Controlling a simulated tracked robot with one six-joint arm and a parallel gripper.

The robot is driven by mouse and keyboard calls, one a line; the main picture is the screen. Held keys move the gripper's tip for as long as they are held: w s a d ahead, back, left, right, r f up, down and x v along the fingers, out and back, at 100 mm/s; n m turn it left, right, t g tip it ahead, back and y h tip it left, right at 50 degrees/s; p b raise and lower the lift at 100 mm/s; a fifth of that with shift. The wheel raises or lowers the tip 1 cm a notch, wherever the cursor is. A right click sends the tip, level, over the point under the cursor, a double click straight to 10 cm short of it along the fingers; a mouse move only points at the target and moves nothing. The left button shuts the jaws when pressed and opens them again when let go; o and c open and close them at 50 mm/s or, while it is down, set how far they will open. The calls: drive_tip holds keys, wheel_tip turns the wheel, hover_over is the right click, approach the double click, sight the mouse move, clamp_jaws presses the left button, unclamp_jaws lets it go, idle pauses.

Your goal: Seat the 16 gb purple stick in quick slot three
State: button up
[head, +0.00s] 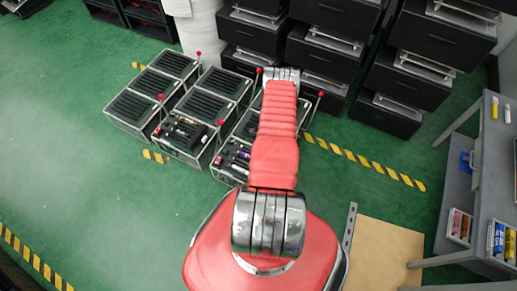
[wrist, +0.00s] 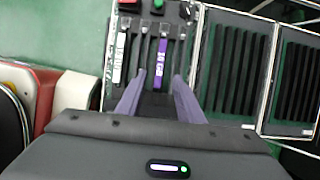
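The purple stick (wrist: 162,62), labelled 16 GB, lies in a row of narrow slots on a dark panel (wrist: 150,30) in the wrist view. It looks like the third lane from the left; I cannot tell whether it is fully seated, and no slot numbers are readable. My gripper (wrist: 157,80) is open, its two purple-grey fingers apart on either side of the lane, just below the stick's near end. Neither finger appears to touch the stick. In the head view my arm hides the gripper, and the purple stick cannot be made out for certain.
A white labelled stick (wrist: 120,57) lies in the left lane. A red button (wrist: 128,4) and green knob (wrist: 158,5) sit above the lanes. Ribbed black units (head: 212,82) with red-tipped levers stand around. Black drawers (head: 330,50) are behind; a grey table (head: 490,150) is right. Green floor is open at left.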

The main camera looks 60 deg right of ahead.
drive_tip(key=shift+v, duration=1.8)
